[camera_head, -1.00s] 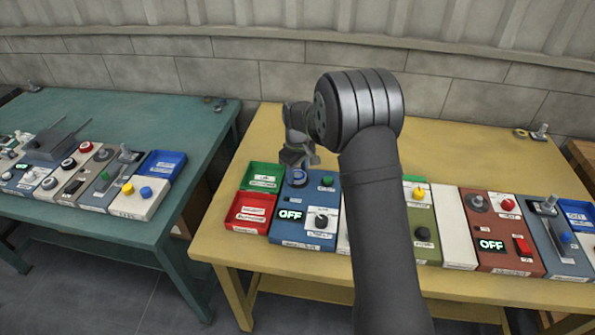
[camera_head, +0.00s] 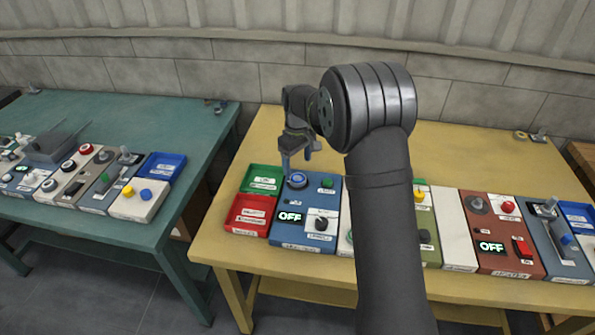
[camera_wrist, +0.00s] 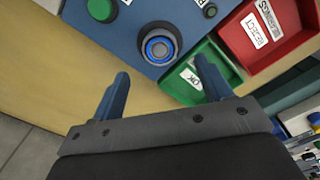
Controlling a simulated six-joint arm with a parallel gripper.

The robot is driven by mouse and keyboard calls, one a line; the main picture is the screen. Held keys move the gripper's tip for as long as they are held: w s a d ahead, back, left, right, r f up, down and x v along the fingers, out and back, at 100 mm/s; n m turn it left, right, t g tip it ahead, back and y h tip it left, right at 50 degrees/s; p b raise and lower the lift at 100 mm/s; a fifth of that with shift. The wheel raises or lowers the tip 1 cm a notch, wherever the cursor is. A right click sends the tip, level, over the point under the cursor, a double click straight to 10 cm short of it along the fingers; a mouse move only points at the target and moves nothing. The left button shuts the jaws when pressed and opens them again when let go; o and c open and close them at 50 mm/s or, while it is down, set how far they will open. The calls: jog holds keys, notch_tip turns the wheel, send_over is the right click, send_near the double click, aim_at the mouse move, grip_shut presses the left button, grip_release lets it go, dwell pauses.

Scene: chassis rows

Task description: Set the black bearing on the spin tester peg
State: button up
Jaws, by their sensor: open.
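A blue tester panel (camera_head: 290,236) with a lit OFF display stands on the yellow table. On its back left part sits a round dark ring (camera_wrist: 158,45) with a blue band and a grey centre; it also shows in the head view (camera_head: 297,180). It may be the black bearing around a peg, but I cannot tell for certain. My gripper (camera_head: 301,161) is open and empty just above and behind it. In the wrist view, the two blue fingers of my gripper (camera_wrist: 162,70) are wide apart, with the ring beyond the tips, apart from them.
A green OK tray (camera_head: 262,170) and a red reject tray (camera_head: 238,228) adjoin the panel on the left. A green button (camera_head: 327,183) and a black knob (camera_head: 320,224) are on it. A red-brown panel (camera_head: 508,262) stands right. The table behind is mostly clear.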

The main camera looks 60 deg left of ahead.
notch_tip(320, 180, up, 12)
dwell(0.3)
notch_tip(320, 180, up, 7)
send_over(297, 177)
dwell(0.7)
jog(key=shift+f, duration=0.1)
dwell(0.5)
notch_tip(297, 177, down, 12)
dwell(0.5)
jog(key=shift+r, duration=0.25)
jog(key=shift+w+f, duration=0.1)
jog(key=shift+f, duration=6.15)
notch_tip(297, 177, up, 8)
jog(key=w+d+m, duration=0.1)
jog(key=w+d, duration=0.6)
jog(key=w, duration=0.1)
jog(key=shift+w+d+r, duration=0.3)
jog(key=shift+r, duration=0.05)
